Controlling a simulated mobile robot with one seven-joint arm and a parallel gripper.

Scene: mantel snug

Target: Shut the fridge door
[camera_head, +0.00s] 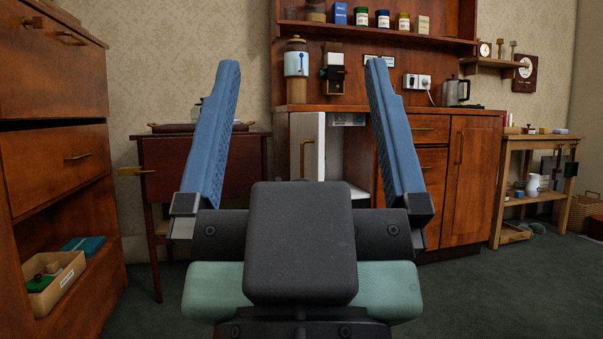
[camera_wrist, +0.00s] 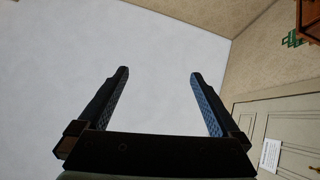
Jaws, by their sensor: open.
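The fridge door (camera_head: 310,128) is a pale white panel under the wooden counter, seen in the head view between my gripper's fingers. An upright brass handle (camera_head: 302,158) shows at it. The wrist view shows the open gripper (camera_wrist: 159,73) against plain ceiling.
A wooden drawer unit (camera_head: 62,170) stands close on the left. A small dark desk (camera_head: 200,160) is behind the left finger. The counter (camera_head: 450,116) carries a kettle (camera_head: 455,92) and a glass dispenser (camera_head: 296,65). A side table (camera_head: 537,140) stands right.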

